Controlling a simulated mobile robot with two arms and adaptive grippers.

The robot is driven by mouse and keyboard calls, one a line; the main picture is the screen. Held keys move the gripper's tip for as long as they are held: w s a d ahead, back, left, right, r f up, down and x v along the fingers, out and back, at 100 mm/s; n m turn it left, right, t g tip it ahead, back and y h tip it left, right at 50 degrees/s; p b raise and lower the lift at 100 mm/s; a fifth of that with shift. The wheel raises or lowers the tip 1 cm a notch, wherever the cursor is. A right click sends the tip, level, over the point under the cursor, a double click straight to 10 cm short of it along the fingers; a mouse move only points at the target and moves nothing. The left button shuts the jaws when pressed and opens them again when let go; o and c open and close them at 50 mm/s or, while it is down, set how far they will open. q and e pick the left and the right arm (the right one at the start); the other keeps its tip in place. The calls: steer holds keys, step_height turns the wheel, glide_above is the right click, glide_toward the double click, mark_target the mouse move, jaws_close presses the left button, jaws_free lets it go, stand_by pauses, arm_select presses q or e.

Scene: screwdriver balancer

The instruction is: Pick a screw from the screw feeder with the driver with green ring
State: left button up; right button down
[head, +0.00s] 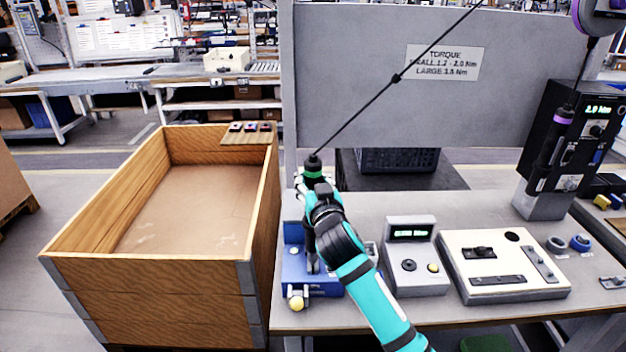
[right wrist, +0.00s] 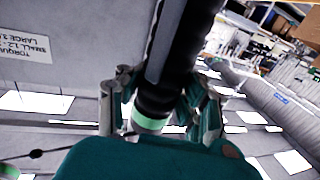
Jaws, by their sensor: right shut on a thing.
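My right gripper (head: 317,192) is shut around the upper body of the black driver with green ring (head: 313,168). The driver hangs upright from a taut diagonal cable. In the right wrist view my fingers (right wrist: 157,105) sit on both sides of the driver (right wrist: 182,45), close to its green ring. The blue screw feeder (head: 292,262) stands at the table's left front, with a yellow knob at its front. The driver's lower end is above or at the feeder, partly behind my arm. I cannot tell whether its tip touches a screw. My left gripper is out of view.
A grey display box (head: 411,262) and a white fixture plate (head: 502,264) stand right of the feeder. A second driver with purple ring (head: 557,130) sits in a holder by a black controller (head: 590,125). A large wooden crate (head: 150,285) stands left of the table.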

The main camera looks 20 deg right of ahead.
steer(key=shift+a+f+b, duration=0.1)
steer(key=shift+f+b, duration=0.35)
steer(key=shift+f, duration=0.6)
stand_by(0.6)
steer(key=shift+r, duration=0.15)
